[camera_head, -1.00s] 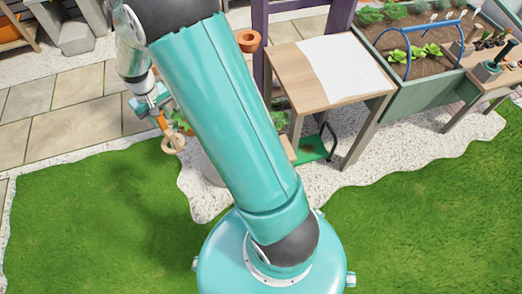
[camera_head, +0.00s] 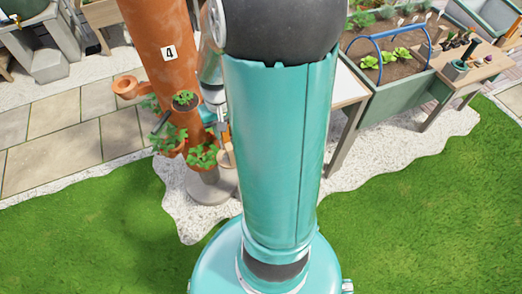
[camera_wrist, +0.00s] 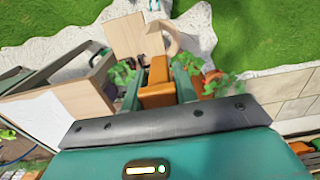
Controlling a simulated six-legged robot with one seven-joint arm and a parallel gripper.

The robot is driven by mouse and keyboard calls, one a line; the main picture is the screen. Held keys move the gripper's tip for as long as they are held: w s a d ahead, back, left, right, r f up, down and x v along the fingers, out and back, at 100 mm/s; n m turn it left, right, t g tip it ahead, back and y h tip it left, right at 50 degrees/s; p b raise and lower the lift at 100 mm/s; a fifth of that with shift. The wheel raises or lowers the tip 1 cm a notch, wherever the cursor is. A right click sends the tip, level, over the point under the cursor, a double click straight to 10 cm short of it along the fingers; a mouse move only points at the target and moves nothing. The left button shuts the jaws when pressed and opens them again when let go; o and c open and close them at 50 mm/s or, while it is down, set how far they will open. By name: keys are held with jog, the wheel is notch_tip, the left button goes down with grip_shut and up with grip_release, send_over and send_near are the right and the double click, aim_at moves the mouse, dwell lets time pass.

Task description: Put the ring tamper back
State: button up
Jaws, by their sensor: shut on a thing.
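The ring tamper shows in the wrist view as a pale wooden ring (camera_wrist: 172,38) with an orange grip block (camera_wrist: 157,82). My gripper (camera_wrist: 160,85) is shut on that block, with a finger on each side, and the ring sticks out beyond the fingertips. In the head view my own arm link hides much of the gripper (camera_head: 222,125). A tan bit that looks like the tamper (camera_head: 227,157) shows below it, beside the terracotta tower (camera_head: 155,25). A pale wooden board (camera_wrist: 125,36) lies close to the ring in the wrist view; I cannot tell whether they touch.
The tower, marked 4, carries several potted plants (camera_head: 202,155) close to my gripper's left. A wooden table (camera_wrist: 85,100) with a white sheet (camera_wrist: 35,122) stands nearby. A planter bed (camera_head: 400,90) with a blue hoop is at the back right. Grass lies open in front.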

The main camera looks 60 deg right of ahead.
jog(key=s+d+f, duration=0.6)
jog(key=d+f, duration=0.3)
jog(key=f, duration=0.2)
jog(key=shift+s+d+f, duration=0.2)
jog(key=shift+f, duration=0.3)
jog(key=o, duration=1)
